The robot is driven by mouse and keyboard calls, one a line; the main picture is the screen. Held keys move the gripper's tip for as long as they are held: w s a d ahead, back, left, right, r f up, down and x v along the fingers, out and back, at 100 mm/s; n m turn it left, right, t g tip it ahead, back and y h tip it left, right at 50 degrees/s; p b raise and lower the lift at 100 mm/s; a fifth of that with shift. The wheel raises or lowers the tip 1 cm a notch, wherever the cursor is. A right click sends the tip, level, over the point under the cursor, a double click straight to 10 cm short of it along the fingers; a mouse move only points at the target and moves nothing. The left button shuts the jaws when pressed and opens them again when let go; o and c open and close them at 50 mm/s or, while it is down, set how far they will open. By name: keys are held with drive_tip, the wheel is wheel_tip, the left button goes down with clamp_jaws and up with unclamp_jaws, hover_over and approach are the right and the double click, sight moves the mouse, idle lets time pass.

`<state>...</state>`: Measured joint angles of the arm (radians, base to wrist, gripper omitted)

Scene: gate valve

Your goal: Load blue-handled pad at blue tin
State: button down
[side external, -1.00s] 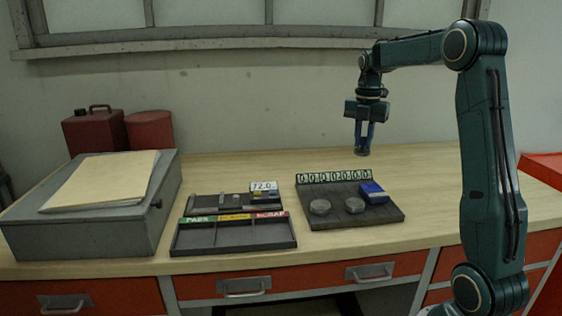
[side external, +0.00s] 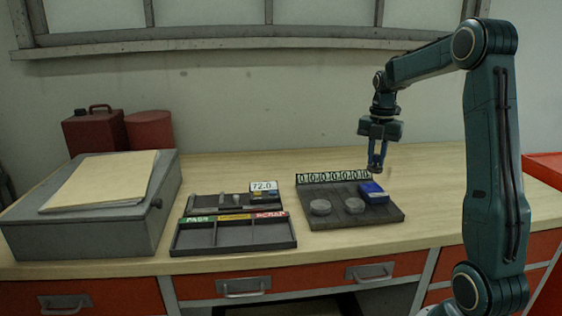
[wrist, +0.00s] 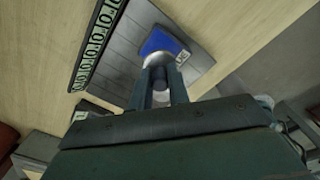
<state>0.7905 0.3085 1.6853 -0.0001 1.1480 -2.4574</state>
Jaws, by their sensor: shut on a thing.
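The blue tin (side external: 374,192) lies at the back right of the dark board (side external: 348,217). In the wrist view the blue tin (wrist: 158,40) shows just beyond the fingertips, with a small white label at its right. My gripper (side external: 376,168) is just above the tin in the side view; contact cannot be made out. In the wrist view my gripper (wrist: 160,75) is shut on a small piece with a pale round end, which I take as the pad (wrist: 158,60). Its handle is mostly hidden between the fingers, and its blue colour cannot be made out.
A row of number tiles (side external: 334,177) stands along the board's back edge. A sorting tray (side external: 233,236) and a small gauge stand (side external: 263,188) are to the left. Bare table lies to the right.

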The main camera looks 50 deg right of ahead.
sight(375, 167)
drive_tip(key=shift+f, duration=2.2)
drive_tip(key=shift+f, duration=0.7)
idle(1.0)
drive_tip(key=shift+r, duration=0.1)
drive_tip(key=shift+r, duration=3.55)
drive_tip(key=shift+w+a+f+m, duration=0.2)
drive_tip(key=shift+w+a+m, duration=0.2)
drive_tip(key=shift+w+a, duration=0.25)
drive_tip(key=w+a+f+m, duration=0.2)
drive_tip(key=w+a+m, duration=0.3)
drive_tip(key=a, duration=0.5)
drive_tip(key=w+a+f+m, duration=0.2)
drive_tip(key=w+a+m, duration=0.3)
drive_tip(key=a, duration=0.4)
drive_tip(key=w+a+f+m, duration=0.3)
drive_tip(key=w+a+m, duration=0.1)
drive_tip(key=a, duration=0.6)
drive_tip(key=shift+w+a+m, duration=0.35)
drive_tip(key=shift+w+m, duration=0.05)
drive_tip(key=shift+m, duration=0.1)
